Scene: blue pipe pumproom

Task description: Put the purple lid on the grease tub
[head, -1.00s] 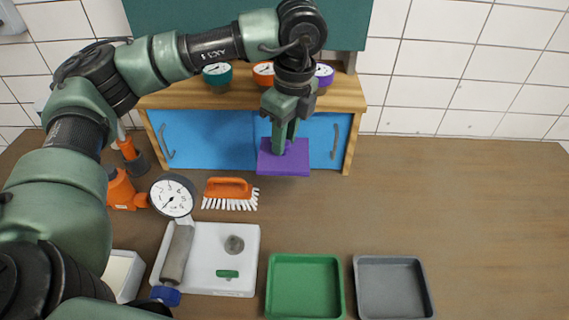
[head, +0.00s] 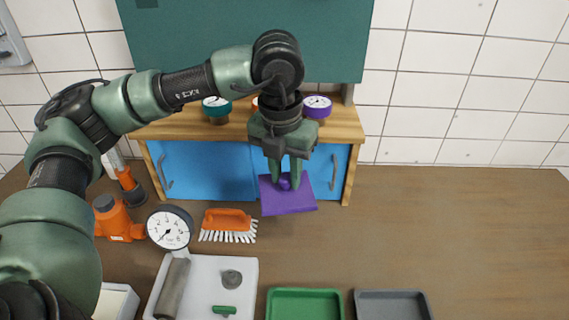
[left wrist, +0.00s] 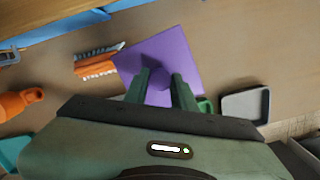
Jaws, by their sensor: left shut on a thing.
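The purple lid (head: 300,203) is a flat square plate with a small knob. My left gripper (head: 284,180) is shut on the knob and holds the lid, slightly tilted, in front of the blue cabinet. A white square box (head: 116,300) at the bottom left, cut by the picture edge, may be the grease tub; I cannot tell for sure. My right gripper is not in view.
A blue-doored cabinet (head: 205,170) with gauges on top stands behind. Green (head: 305,292) and grey (head: 390,293) trays are in front. The table's right is clear.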

